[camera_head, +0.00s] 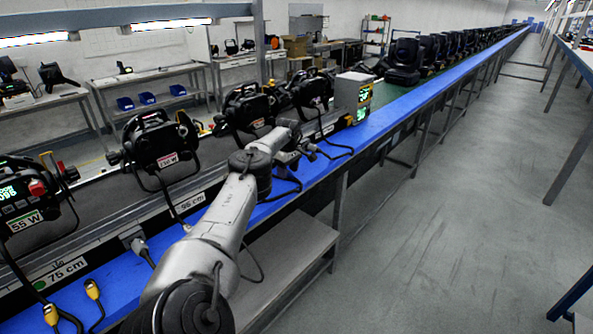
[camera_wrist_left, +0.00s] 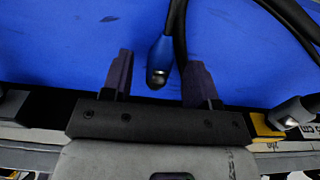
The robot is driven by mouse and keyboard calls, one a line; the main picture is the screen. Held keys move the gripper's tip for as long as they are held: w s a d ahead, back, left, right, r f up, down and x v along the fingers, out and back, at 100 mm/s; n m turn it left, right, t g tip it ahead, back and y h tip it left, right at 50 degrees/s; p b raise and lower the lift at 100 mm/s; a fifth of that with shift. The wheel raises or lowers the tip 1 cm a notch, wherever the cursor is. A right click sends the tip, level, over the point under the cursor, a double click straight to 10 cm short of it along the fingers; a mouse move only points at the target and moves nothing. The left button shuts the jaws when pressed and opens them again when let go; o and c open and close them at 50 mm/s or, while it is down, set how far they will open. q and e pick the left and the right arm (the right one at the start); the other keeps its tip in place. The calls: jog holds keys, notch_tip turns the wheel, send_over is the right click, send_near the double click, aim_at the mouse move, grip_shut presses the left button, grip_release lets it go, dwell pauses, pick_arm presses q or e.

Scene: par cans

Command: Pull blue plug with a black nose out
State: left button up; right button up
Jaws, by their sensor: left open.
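In the left wrist view, a blue plug with a black nose (camera_wrist_left: 161,52) hangs on a black cable over the blue bench surface. Its nose points down the picture, toward my gripper's palm. My left gripper (camera_wrist_left: 158,78) is open, with one dark finger on each side of the plug and a visible gap to both. I cannot tell the plug's depth relative to the fingers, and no socket shows around its nose. In the head view my left gripper (camera_head: 309,151) is small at the blue bench edge; I cannot make out this plug there. My right gripper is out of view.
A grey-tipped plug (camera_wrist_left: 291,112) on another cable lies right of my gripper in the wrist view. Black lamps (camera_head: 163,147) line the conveyor, and a box with green displays (camera_head: 353,95) stands beyond my gripper. Yellow plugs (camera_head: 92,289) hang front left. The right aisle is clear.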

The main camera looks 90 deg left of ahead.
aim_at(289, 172)
pick_arm(q)
notch_tip(289, 172, up, 14)
jog(key=p, duration=0.6)
jog(key=shift+p, duration=0.35)
jog(key=shift+w+d+f, duration=0.1)
jog(key=shift+w, duration=0.05)
